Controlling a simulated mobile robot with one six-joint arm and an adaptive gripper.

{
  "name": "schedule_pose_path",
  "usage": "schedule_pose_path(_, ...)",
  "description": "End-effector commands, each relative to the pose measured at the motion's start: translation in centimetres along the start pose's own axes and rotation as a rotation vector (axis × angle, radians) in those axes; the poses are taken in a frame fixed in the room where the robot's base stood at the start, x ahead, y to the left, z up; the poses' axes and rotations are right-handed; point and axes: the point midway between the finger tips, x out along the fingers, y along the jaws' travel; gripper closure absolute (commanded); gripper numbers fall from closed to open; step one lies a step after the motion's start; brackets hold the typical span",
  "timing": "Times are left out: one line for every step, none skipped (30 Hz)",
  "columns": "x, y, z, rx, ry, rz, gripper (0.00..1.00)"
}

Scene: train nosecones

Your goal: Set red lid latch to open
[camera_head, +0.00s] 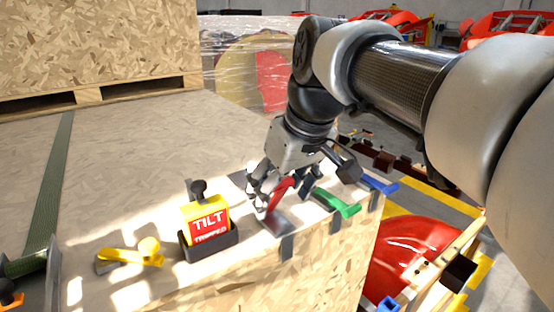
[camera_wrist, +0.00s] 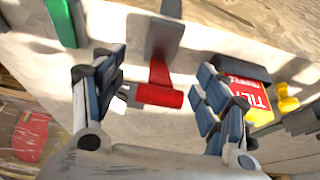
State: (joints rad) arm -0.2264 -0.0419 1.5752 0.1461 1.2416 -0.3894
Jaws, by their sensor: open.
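The red lid latch (camera_head: 281,190) stands near the front edge of the wooden crate top, with its grey metal plate (camera_head: 277,222) at its foot. In the wrist view the red latch (camera_wrist: 160,94) shows as a stem with a crosswise cylindrical handle. My gripper (camera_head: 262,198) is open around it. In the wrist view the gripper's fingers (camera_wrist: 155,92) stand on both sides of the handle, with gaps on each side.
A yellow and red tilt indicator (camera_head: 208,222) in a dark holder stands left of the red latch. A yellow latch (camera_head: 130,256) lies further left. A green latch (camera_head: 336,203) and a blue latch (camera_head: 378,183) are to the right along the crate's edge.

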Motion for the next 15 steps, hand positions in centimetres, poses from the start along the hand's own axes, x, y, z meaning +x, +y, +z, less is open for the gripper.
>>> schedule_pose_path(-0.1, 0.0, 0.0, 0.000, 0.000, 0.000, 0.33)
schedule_pose_path(-0.2, 0.0, 0.0, 0.000, 0.000, 0.000, 0.33)
schedule_pose_path(-0.4, 0.0, 0.0, 0.000, 0.001, 0.001, 0.33)
schedule_pose_path(-0.7, 0.0, 0.0, 0.000, 0.002, 0.001, 0.33)
schedule_pose_path(-1.1, 0.0, 0.0, 0.000, 0.002, 0.001, 0.33)
schedule_pose_path(-1.6, 0.1, -0.1, 0.000, 0.003, 0.002, 0.33)
schedule_pose_path(-2.2, 0.1, -0.1, 0.001, 0.004, 0.002, 0.33)
schedule_pose_path(-2.7, 0.1, -0.1, 0.001, 0.004, 0.002, 0.33)
schedule_pose_path(-3.6, 0.1, -0.1, 0.001, 0.004, 0.002, 0.33)
schedule_pose_path(-4.2, 0.1, -0.1, 0.001, 0.005, 0.002, 0.33)
schedule_pose_path(-4.9, 0.1, -0.1, 0.000, 0.004, 0.002, 0.33)
schedule_pose_path(-5.8, 0.1, -0.1, 0.000, 0.004, 0.002, 0.33)
schedule_pose_path(-6.5, 0.1, -0.1, 0.000, 0.005, 0.002, 0.33)
schedule_pose_path(-7.1, 0.1, -0.1, 0.000, 0.004, 0.002, 0.33)
schedule_pose_path(-7.9, 0.1, -0.1, 0.000, 0.004, 0.002, 0.33)
